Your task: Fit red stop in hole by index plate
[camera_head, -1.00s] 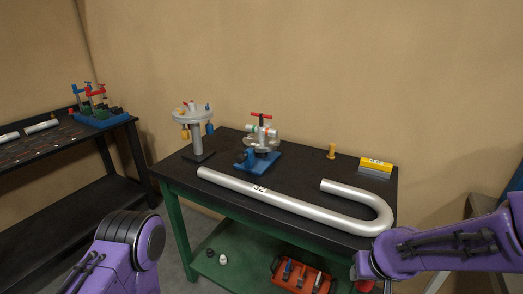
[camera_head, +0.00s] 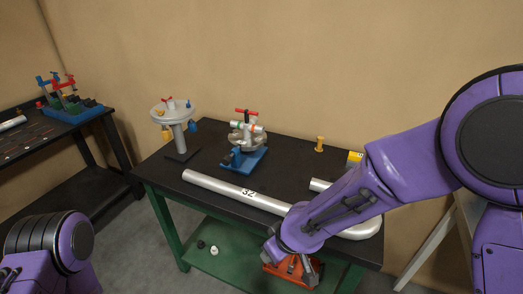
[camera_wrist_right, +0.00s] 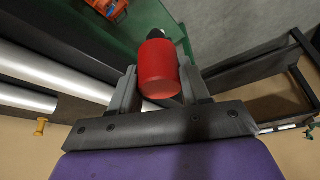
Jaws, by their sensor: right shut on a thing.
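The red stop (camera_wrist_right: 158,68) is a short red cylinder with rounded edges, held between the two grey fingers of my right gripper (camera_wrist_right: 160,78) in the right wrist view. In the head view, my right arm reaches over the table's front right, and the stop cannot be made out there. A fixture with a blue base (camera_head: 243,158) stands at the middle of the table, with a round grey metal plate (camera_head: 254,143) and a red handle on top. Which part is the index plate, and its hole, I cannot tell at this size. My left arm shows at bottom left; its gripper is out of frame.
A long bent silver tube (camera_head: 215,187) marked 32 lies along the table's front. A pedestal with a round tray (camera_head: 172,110) stands left of the fixture. A yellow peg (camera_head: 320,144) stands behind. An orange-red tool box (camera_head: 283,272) is on the lower green shelf.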

